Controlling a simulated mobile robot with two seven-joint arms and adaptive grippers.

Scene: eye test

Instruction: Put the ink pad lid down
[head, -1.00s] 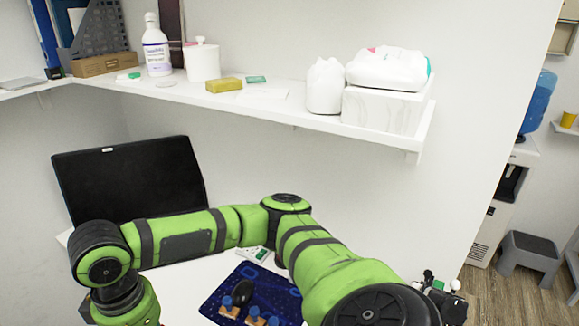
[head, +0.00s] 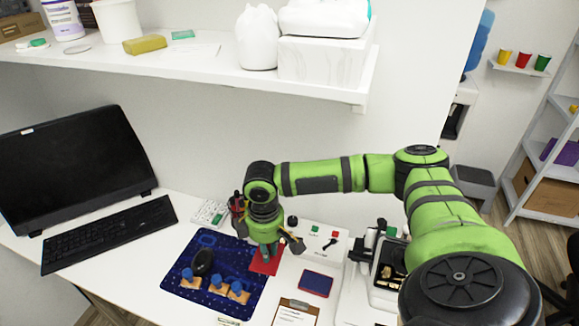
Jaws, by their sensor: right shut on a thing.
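A flat red piece, which looks like the ink pad lid (head: 257,267), is at the right edge of the dark blue mat. My right gripper (head: 267,249) points down at it and is shut on it, covering part of it. I cannot tell whether the lid touches the surface below. The ink pad (head: 316,284), a dark blue pad with a red rim, lies uncovered on the white desk to the right of the lid, apart from it. My left gripper is not in view.
On the mat (head: 200,301) are a black mouse (head: 202,262) and several blue-handled stamps (head: 218,283). A clipboard (head: 297,313) lies in front of the ink pad. A white device with buttons (head: 320,238) stands behind it. A keyboard (head: 110,235) and monitor (head: 75,165) are left. A shelf (head: 200,72) overhangs the back.

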